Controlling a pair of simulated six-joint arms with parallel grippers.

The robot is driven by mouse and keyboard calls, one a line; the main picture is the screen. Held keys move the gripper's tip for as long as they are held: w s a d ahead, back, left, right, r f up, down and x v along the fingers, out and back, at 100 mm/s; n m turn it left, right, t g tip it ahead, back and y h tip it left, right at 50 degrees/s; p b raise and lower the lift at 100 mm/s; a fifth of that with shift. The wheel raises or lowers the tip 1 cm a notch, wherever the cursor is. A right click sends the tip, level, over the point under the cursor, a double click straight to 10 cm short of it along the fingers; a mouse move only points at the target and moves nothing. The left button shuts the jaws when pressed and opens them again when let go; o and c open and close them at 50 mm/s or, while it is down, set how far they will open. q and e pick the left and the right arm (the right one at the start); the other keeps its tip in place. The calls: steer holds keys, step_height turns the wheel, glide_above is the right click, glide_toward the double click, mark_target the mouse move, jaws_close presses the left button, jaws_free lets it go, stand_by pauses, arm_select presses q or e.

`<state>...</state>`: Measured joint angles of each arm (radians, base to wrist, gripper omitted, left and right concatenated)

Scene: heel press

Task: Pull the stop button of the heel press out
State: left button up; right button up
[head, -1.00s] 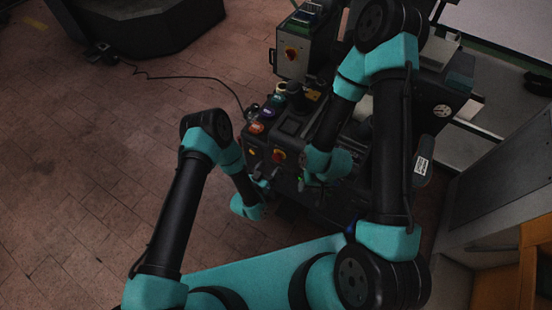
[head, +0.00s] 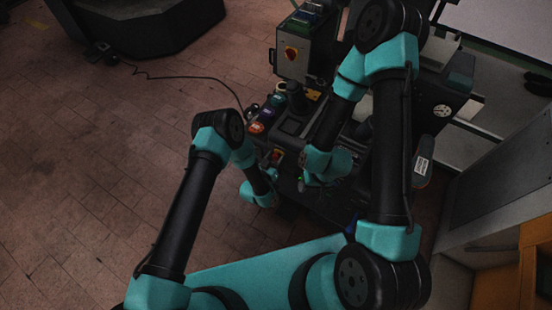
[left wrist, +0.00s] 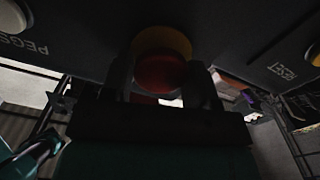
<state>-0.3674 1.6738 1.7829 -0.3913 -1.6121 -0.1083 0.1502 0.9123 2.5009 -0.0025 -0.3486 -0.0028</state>
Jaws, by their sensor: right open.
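The heel press (head: 292,125) stands in the middle of the head view. Its red stop button (head: 277,155) with a yellow collar shows on the front face. In the left wrist view the red button (left wrist: 162,72) is large and central, with the yellow collar behind it. My left gripper (head: 273,172) is just below the button in the head view. In the left wrist view its two dark fingers (left wrist: 162,85) stand apart, one on each side of the button; contact cannot be made out. My right gripper (head: 302,184) is open and empty, low in front of the press.
Other buttons sit on the press's top panel, an orange one (head: 256,127) among them. A grey control box (head: 297,50) with a red and yellow switch rises behind. A black cable (head: 190,78) lies on the brick floor, which is clear at left. An orange cabinet (head: 530,255) stands at right.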

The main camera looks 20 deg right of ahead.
arm_select(q)
steer(key=c, duration=0.9)
steer(key=shift+o, duration=0.2)
steer(key=shift+s+a, duration=0.4)
steer(key=shift+s, duration=0.05)
steer(key=o, duration=1.3)
steer(key=v, duration=1.7)
steer(key=shift+s+a+r, duration=0.1)
steer(key=shift+s+a, duration=0.05)
steer(key=shift+a, duration=0.05)
